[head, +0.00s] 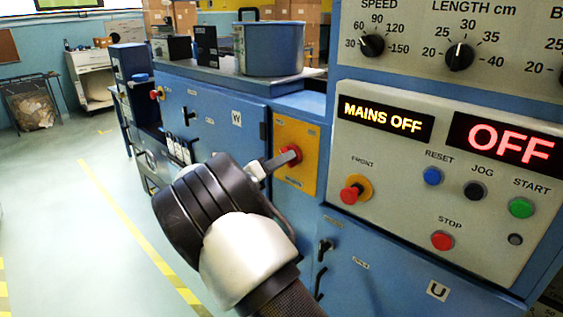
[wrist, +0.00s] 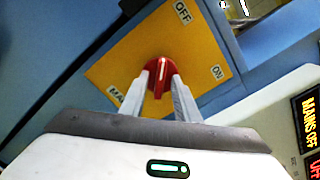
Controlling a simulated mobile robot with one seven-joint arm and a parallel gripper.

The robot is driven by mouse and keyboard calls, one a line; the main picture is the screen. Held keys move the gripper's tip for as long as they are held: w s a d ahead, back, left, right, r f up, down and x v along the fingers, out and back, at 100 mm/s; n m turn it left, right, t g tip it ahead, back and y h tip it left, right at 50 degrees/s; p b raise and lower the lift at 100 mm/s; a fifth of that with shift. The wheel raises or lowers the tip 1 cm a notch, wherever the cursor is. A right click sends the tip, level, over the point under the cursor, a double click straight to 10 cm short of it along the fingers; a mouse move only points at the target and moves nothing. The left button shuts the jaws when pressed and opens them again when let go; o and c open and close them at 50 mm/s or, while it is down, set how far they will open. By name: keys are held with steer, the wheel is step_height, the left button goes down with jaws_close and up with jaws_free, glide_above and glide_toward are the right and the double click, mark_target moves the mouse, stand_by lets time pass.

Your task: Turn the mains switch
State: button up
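The mains switch is a red rotary knob (head: 290,155) on a yellow plate (head: 308,142) on the blue machine. In the wrist view the knob (wrist: 161,72) carries a white line pointing up, roughly toward the OFF label (wrist: 183,12); the ON label (wrist: 217,72) is to its right. My gripper (wrist: 162,82) faces the plate, one finger on each side of the knob. No clear gap shows between fingers and knob, but firm contact cannot be told. In the head view my gripper (head: 277,160) reaches the knob from the left, its far finger partly hidden. The display (head: 386,118) reads MAINS OFF.
Right of the plate is a grey control panel (head: 400,215) with a red-on-yellow FRONT button (head: 355,189) and several coloured buttons. A second display (head: 510,140) reads OFF. A blue pot (head: 270,48) stands on the machine top. Open floor (head: 60,210) lies left.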

jaws_close()
steer(key=shift+m, duration=0.3)
steer(key=m+b, duration=0.7)
steer(key=m, duration=1)
steer(key=shift+f, duration=0.1)
steer(key=shift+m+b, duration=0.3)
jaws_free()
